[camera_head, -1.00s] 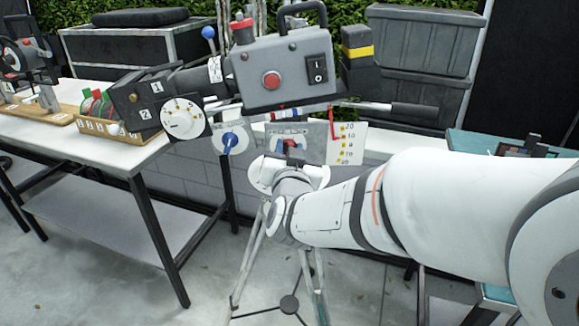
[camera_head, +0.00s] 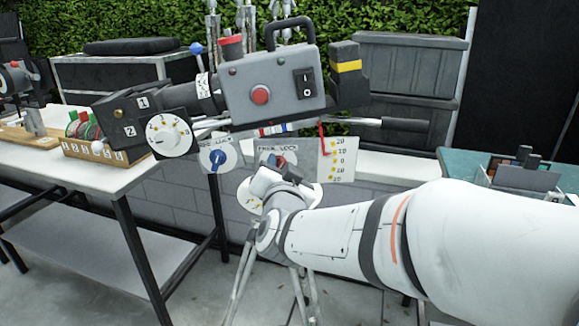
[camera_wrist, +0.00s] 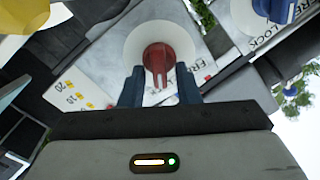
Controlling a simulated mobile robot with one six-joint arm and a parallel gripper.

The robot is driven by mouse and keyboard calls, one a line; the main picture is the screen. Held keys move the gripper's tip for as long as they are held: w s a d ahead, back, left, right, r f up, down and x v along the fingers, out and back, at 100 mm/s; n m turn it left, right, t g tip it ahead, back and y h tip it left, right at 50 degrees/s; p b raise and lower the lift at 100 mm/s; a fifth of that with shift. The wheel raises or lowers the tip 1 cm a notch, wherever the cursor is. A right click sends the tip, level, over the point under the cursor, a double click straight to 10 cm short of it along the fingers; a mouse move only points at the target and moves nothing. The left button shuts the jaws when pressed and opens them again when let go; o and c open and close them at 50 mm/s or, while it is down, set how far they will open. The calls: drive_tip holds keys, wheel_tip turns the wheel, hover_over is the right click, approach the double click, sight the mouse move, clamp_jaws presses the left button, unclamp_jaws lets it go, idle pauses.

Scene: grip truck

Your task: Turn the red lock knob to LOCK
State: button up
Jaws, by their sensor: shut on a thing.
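The red lock knob (camera_wrist: 158,58) sits on a round pale disc on a grey plate in the wrist view. The bar of the knob lies between the two dark fingers of my gripper (camera_wrist: 160,88), which is shut on it. In the head view only a little of the red knob (camera_head: 291,158) shows above my gripper (camera_head: 288,170), on a plate lettered as a lock (camera_head: 264,149) below the camera.
A blue knob (camera_head: 217,160) on its own plate is just left of the red one. A numbered white dial (camera_head: 169,135) and the grey camera body (camera_head: 262,85) are above. A scale plate (camera_head: 338,160) stands close on the right. A white table (camera_head: 30,185) is at left.

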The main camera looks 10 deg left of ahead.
drive_tip(key=o, duration=0.6)
drive_tip(key=p+v, duration=0.1)
drive_tip(key=v, duration=0.6)
drive_tip(key=shift+s, duration=0.4)
drive_tip(key=shift+d+r, duration=0.1)
drive_tip(key=shift+d, duration=0.05)
